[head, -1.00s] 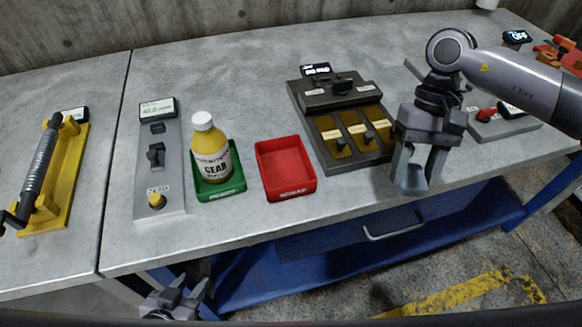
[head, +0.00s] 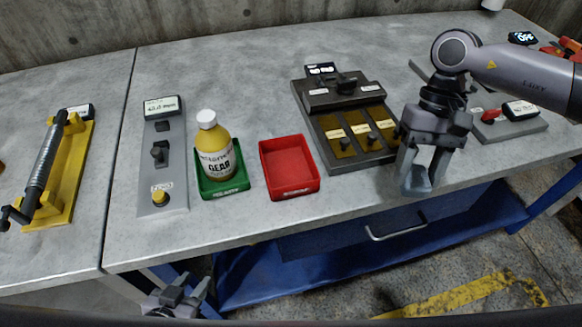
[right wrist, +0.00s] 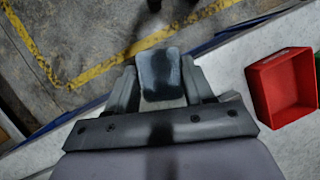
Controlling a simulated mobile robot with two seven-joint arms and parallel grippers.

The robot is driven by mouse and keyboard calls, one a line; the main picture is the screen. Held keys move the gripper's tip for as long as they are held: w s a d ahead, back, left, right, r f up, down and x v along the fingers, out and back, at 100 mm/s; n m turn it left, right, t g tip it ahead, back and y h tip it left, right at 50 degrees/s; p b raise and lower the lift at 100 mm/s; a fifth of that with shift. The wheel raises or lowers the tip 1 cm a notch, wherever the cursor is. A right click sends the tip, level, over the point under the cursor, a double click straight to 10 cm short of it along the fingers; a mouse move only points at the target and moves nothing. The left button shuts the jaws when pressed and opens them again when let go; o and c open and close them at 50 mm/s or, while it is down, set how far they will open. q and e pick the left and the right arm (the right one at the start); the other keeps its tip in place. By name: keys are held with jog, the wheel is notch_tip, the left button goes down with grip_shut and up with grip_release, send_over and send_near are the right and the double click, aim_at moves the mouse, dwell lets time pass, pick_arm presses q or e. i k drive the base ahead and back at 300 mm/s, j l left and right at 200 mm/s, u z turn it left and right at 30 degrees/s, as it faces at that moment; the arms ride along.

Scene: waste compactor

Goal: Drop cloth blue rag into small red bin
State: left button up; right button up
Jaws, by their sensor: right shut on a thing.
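The small red bin (head: 301,190) is an open, empty tray near the front edge of the bench. It also shows at the right of the right wrist view (right wrist: 275,100). My right gripper (head: 421,172) is to the right of the bin, by the bench's front edge, shut on the blue-grey cloth rag (head: 415,183). The rag sits between the fingertips and shows as a dark bluish pad in the right wrist view (right wrist: 160,75). My left gripper (head: 189,287) is low in front of the bench, its fingers apart and empty.
A green tray (head: 227,191) holding a yellow bottle (head: 213,150) stands left of the red bin. A dark panel with brass plates (head: 348,140) lies between the bin and my right gripper. Bare bench surface (head: 240,85) lies behind.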

aim_at(296, 169)
jog(key=k, duration=0.5)
jog(key=k+u, duration=0.15)
jog(key=u, duration=0.7)
jog(key=l+u, duration=0.1)
jog(key=u, duration=2)
jog(key=k+l, duration=0.3)
jog(key=l, duration=0.15)
jog(key=k+l, duration=0.3)
jog(key=l, duration=0.2)
jog(key=k+l, duration=0.3)
jog(key=l, duration=0.15)
jog(key=k+l, duration=0.25)
jog(key=l, duration=0.25)
